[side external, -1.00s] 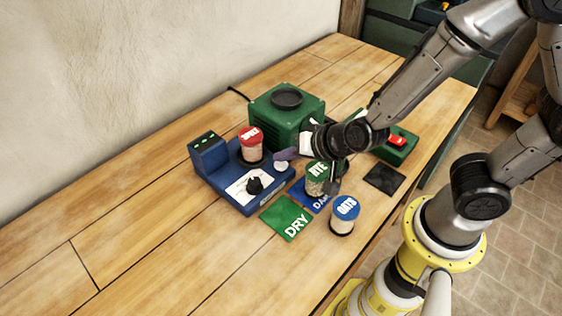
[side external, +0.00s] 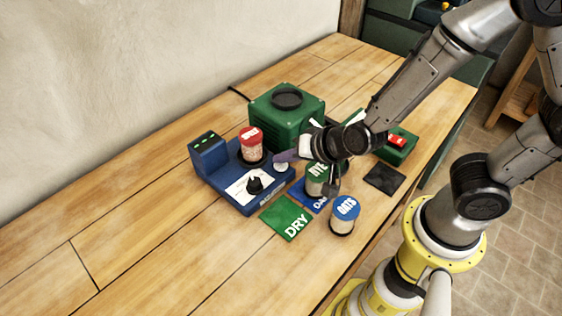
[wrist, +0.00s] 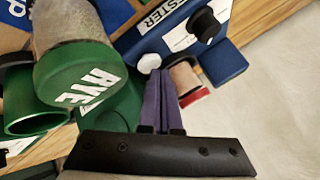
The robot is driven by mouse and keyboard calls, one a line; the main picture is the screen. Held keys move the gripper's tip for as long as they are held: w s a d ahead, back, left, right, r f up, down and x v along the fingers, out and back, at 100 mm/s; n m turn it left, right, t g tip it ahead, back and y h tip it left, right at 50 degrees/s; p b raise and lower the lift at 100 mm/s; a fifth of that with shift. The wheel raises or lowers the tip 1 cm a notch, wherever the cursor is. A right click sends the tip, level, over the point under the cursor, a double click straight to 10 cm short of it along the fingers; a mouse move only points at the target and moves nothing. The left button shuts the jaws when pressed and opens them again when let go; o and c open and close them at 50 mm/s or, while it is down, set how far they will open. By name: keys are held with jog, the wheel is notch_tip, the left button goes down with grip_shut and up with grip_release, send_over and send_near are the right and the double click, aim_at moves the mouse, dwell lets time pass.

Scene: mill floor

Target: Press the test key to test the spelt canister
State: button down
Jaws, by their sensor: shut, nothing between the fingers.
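The blue tester (side external: 226,189) stands on the table with a black dial (side external: 255,186) on a white plate. The red-lidded canister (side external: 251,147) stands on it; its lid lettering is hard to read, and it is partly hidden behind my fingers in the wrist view (wrist: 193,96). The white round test key (side external: 281,167) is at the tester's near right corner, and shows in the wrist view (wrist: 149,63). My gripper (side external: 279,157) is shut and empty, its purple fingertips (wrist: 160,74) close by the key. I cannot tell whether they touch it.
The green-lidded RYE canister (side external: 317,180) stands under my wrist, near the blue-lidded OATS canister (side external: 343,215). A green DRY card (side external: 286,217) and a blue card (side external: 312,202) lie alongside. A green machine (side external: 288,115) stands behind. The left table is clear.

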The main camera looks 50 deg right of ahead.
aim_at(285, 168)
jog(key=shift+f, duration=0.25)
dwell(0.3)
jog(key=shift+r, duration=0.95)
jog(key=shift+r, duration=2.55)
